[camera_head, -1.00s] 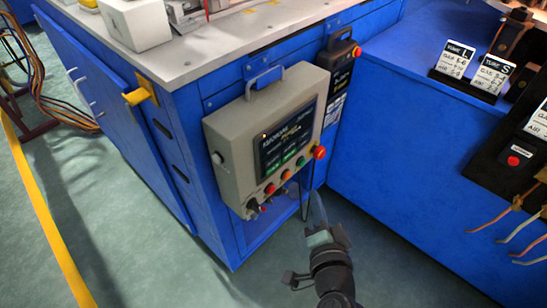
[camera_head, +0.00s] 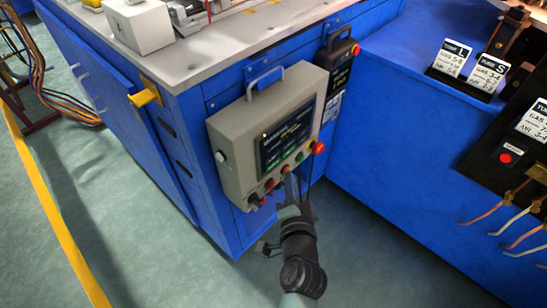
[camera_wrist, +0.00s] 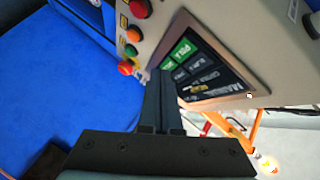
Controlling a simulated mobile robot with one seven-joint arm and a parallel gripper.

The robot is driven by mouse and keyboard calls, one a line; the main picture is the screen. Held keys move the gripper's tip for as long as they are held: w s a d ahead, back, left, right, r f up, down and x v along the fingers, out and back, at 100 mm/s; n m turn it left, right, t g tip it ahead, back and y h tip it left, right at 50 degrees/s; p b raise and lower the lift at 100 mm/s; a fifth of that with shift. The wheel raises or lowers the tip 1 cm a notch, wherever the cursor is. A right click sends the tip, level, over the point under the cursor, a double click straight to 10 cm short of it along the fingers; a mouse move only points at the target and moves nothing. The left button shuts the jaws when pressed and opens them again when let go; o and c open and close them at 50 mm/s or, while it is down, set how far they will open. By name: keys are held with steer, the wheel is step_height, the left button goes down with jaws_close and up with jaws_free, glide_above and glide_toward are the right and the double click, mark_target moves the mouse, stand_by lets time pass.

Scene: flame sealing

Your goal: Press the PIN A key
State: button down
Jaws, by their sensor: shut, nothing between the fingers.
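The grey control panel (camera_head: 234,150) hangs on the front of the blue bench, with a dark screen (camera_head: 288,132) on its face. Green keys show along the screen's lower edge; one green key (camera_wrist: 182,51) is clear in the wrist view, but I cannot read its label for certain. I cannot tell which key is PIN A. My gripper (camera_head: 291,179) is shut and empty, its tips just below the screen near the button row. In the wrist view the fingers (camera_wrist: 160,78) point at the screen's edge and hide part of it. I cannot tell whether they touch the panel.
Below the screen are a red button (camera_head: 269,184), an orange button (camera_wrist: 133,33), a green button (camera_wrist: 130,50) and a red knob (camera_head: 318,147). A black handled box (camera_head: 338,62) hangs right of the panel. The blue bench on the right stands close by; open floor lies left.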

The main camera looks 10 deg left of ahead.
mark_target(278, 163)
steer(key=shift+w+a+p, duration=0.4)
steer(key=shift+w+a, duration=0.25)
steer(key=shift+a, duration=0.25)
steer(key=shift+a, duration=0.1)
stand_by(1.4)
steer(key=shift+w+a, duration=0.2)
steer(key=shift+a, duration=0.05)
steer(key=shift+w+a+p, duration=0.2)
steer(key=shift+a+p, duration=0.05)
steer(key=shift+p, duration=0.25)
stand_by(0.4)
steer(key=shift+d+f, duration=0.1)
steer(key=shift+s+d+b, duration=0.2)
steer(key=shift+b, duration=0.15)
steer(key=shift+s+d, duration=0.25)
steer(key=shift+d, duration=0.1)
steer(key=shift+b, duration=0.3)
